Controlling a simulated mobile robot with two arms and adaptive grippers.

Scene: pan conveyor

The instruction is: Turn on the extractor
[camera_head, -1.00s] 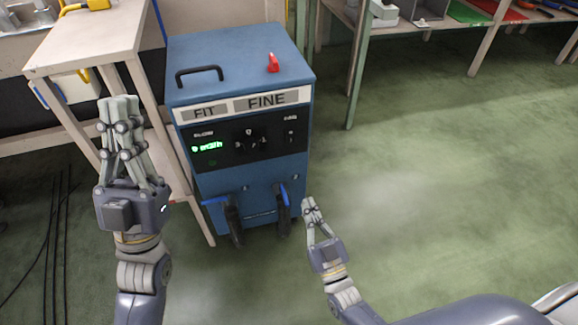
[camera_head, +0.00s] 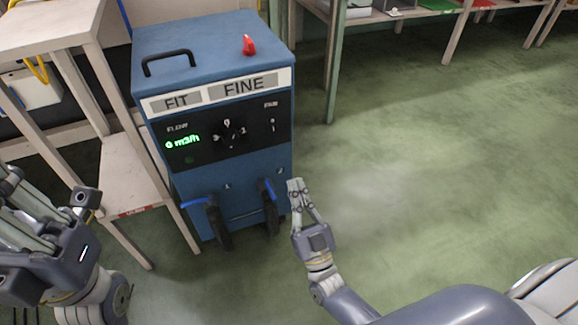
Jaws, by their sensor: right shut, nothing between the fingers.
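The extractor (camera_head: 211,183) is a blue box on the floor, left of centre, with a "FIT FINE" label strip. Its black front panel holds a green display (camera_head: 183,142) reading 0 m3/h, a round knob (camera_head: 229,134) at the middle and a small switch (camera_head: 272,126) at the right. A red part (camera_head: 249,45) and a black handle (camera_head: 168,63) are on its top. My right gripper (camera_head: 297,185) is shut and empty, by the lower right edge of the extractor. My left gripper is at the left edge, cut off by the frame; its fingertips are out of view.
A wooden table (camera_head: 55,33) with a lower shelf stands left of the extractor. Blue-handled hoses or castors (camera_head: 271,211) stick out at its lower front. Shelving (camera_head: 337,70) runs along the back right. The green floor at the right is clear.

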